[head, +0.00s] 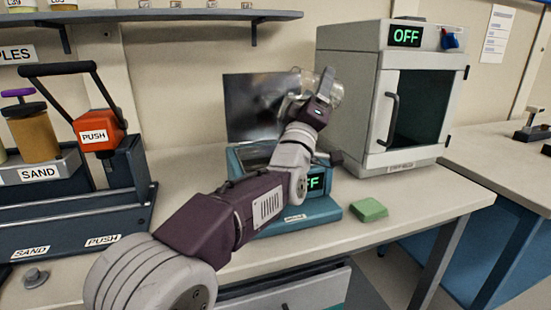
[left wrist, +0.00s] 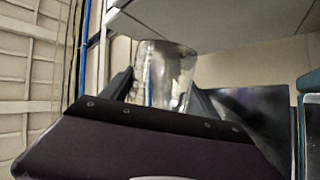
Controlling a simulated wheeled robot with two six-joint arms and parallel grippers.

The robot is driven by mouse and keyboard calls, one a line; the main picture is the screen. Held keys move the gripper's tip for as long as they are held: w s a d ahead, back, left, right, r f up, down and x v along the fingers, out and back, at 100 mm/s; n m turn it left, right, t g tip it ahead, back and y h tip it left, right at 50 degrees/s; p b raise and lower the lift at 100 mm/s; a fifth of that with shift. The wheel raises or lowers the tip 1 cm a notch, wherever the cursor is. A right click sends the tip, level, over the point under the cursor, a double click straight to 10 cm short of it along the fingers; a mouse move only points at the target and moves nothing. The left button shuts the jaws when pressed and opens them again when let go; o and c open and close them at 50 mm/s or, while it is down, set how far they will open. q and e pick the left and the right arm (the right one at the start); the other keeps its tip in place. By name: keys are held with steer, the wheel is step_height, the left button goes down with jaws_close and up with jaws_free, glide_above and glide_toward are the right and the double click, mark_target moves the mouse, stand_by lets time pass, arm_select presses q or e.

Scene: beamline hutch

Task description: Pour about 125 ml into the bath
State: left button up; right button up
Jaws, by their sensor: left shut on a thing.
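A clear glass vessel (head: 336,92) is held up high in the middle of the head view. My left gripper (head: 319,92) is shut on it. In the left wrist view the glass (left wrist: 165,72) stands between the two dark fingers (left wrist: 162,95). I cannot tell how much liquid it holds or how far it tilts. The teal bath (head: 322,211), with a display partly hidden that ends in "FF", stands on the bench below the gripper. My left arm covers much of its front and top. My right gripper is not in view.
A dark upright panel (head: 250,100) stands behind the bath. A grey oven-like cabinet (head: 352,95) reading "OFF" stands to the right. A green block (head: 369,209) lies near the bench edge. A sand dispenser rack (head: 75,205) is at left, and a shelf (head: 180,15) runs above.

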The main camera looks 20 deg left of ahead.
arm_select(q)
steer(key=shift+r+n+t+y+b, duration=0.35)
steer(key=shift+n+t+y+b, duration=0.15)
steer(key=shift+n+y+b, duration=0.35)
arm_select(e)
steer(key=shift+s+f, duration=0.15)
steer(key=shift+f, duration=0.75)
arm_select(q)
steer(key=shift+d+r+n+y+b, duration=0.1)
steer(key=shift+r+n+y+b, duration=0.15)
steer(key=shift+n+y+b, duration=0.35)
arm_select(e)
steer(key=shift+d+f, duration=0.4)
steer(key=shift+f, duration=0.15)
